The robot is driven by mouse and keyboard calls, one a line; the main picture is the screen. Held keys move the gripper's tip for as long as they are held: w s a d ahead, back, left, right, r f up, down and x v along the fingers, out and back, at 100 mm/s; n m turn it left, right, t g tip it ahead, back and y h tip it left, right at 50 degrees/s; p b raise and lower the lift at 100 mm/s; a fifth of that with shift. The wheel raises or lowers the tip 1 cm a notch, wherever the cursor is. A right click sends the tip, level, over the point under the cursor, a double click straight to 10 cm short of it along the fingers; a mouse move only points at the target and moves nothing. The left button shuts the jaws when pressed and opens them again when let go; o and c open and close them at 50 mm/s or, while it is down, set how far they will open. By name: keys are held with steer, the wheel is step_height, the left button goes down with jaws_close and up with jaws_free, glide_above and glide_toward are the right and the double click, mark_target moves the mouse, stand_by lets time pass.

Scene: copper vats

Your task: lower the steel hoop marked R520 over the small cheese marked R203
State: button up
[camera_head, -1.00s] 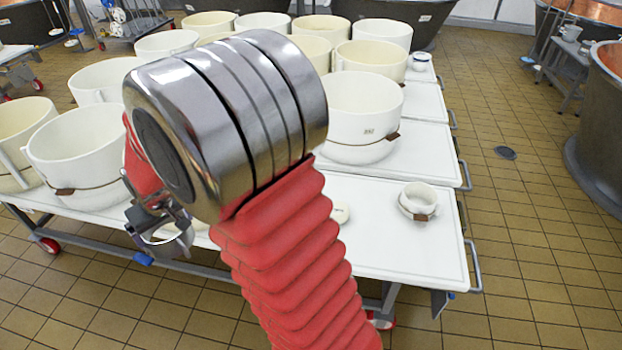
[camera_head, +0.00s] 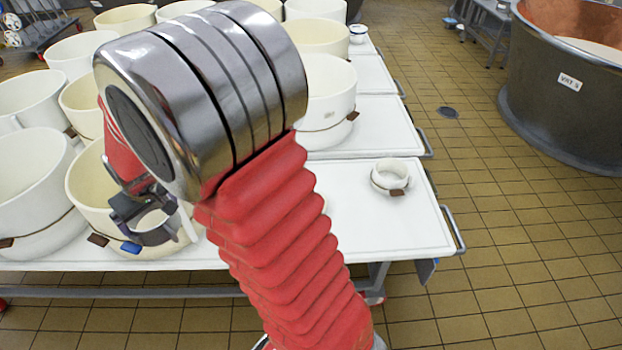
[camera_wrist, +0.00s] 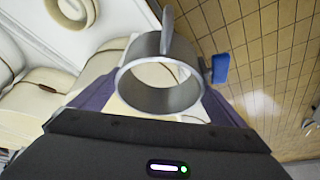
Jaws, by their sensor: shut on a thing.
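My gripper (camera_head: 142,215) is shut on a steel hoop (camera_head: 152,232), a short shiny open ring with a blue tag (camera_head: 131,248). In the wrist view the hoop (camera_wrist: 160,107) sits between the two fingers of my gripper (camera_wrist: 160,84), tilted, with its tag (camera_wrist: 220,68) at the right. In the head view the hoop is held in front of the table's front left part. A small round white piece with a brown tag (camera_head: 390,178) stands on the right of the near board. I cannot read any marking, so I cannot tell whether this is R203. My arm hides part of the board.
The white-topped table (camera_head: 370,235) has several large cream moulds at left and back, some close behind the held hoop. A handle (camera_head: 453,229) sticks out at the table's right end. A large copper vat (camera_head: 560,95) stands on the right, with open tiled floor between.

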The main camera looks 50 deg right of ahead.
steer(key=s+d+f+n, duration=0.1)
steer(key=s+d+f, duration=0.3)
steer(key=d, duration=1.2)
steer(key=s+d+f+n+y, duration=0.1)
steer(key=s+d+f, duration=0.4)
steer(key=d, duration=1.2)
steer(key=s+d+f+n, duration=0.1)
steer(key=s+d+f, duration=0.4)
steer(key=d+f, duration=0.5)
steer(key=d, duration=0.6)
steer(key=shift+d+f+n, duration=0.15)
steer(key=shift+d+n, duration=0.25)
steer(key=shift+f, duration=0.15)
steer(key=shift+f, duration=4.85)
